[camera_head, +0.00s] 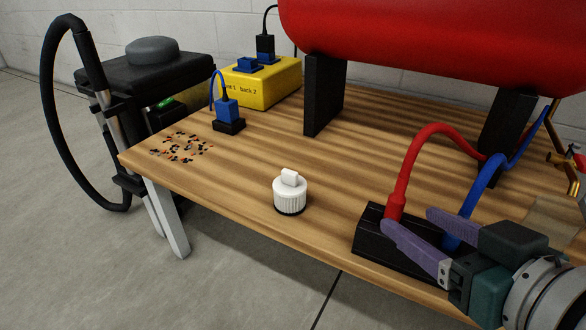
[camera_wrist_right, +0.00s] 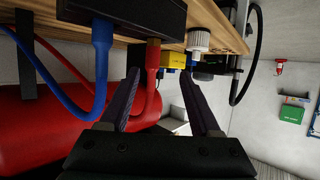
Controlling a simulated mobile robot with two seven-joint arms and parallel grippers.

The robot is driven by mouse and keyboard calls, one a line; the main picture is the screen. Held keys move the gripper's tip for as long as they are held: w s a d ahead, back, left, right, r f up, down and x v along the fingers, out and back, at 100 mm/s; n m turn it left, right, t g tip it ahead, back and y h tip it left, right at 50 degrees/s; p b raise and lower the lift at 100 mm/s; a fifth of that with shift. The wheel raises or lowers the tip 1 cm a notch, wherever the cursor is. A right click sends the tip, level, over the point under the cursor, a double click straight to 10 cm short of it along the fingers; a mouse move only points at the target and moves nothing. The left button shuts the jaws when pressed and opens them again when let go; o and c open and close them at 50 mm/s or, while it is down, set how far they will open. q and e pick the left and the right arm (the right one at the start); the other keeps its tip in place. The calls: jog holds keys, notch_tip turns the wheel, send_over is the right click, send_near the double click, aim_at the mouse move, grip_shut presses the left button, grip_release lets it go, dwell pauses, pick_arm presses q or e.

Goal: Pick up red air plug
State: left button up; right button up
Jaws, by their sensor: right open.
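The red air plug (camera_head: 397,203) stands in a black block (camera_head: 373,240) at the table's front right, and a red hose arcs up from it. A blue plug (camera_head: 455,232) stands in the same block to its right. My right gripper (camera_head: 408,220) is open and empty, its purple fingers close to the red plug. In the right wrist view, which is upside down, the red plug (camera_wrist_right: 153,58) shows between the two spread fingers (camera_wrist_right: 159,74). I cannot tell whether the fingers touch it. My left gripper is not in view.
A white ribbed knob (camera_head: 290,195) stands mid-table. A blue plug in a black base (camera_head: 228,112), scattered small bits (camera_head: 182,148) and a yellow box (camera_head: 262,85) are further left. A red tank (camera_head: 430,40) on black supports fills the back. A brass torch (camera_head: 563,160) is at right.

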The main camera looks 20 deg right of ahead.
aim_at(398, 209)
jog(key=shift+w+f+b, duration=0.3)
jog(key=shift+w+f, duration=0.05)
jog(key=shift+f, duration=0.1)
jog(key=b+x, duration=0.2)
jog(key=x, duration=0.1)
jog(key=shift+w+d, duration=0.2)
jog(key=shift+d, duration=0.15)
jog(key=shift+w, duration=0.25)
jog(key=b+x, duration=0.2)
jog(key=x, duration=0.1)
jog(key=b+x, duration=0.1)
jog(key=b, duration=0.1)
jog(key=shift+w+d, duration=0.3)
jog(key=shift+d, duration=0.05)
jog(key=shift+w+r, duration=0.1)
jog(key=shift+w, duration=0.3)
jog(key=shift+s, duration=0.1)
jog(key=shift+c, duration=0.8)
grip_shut()
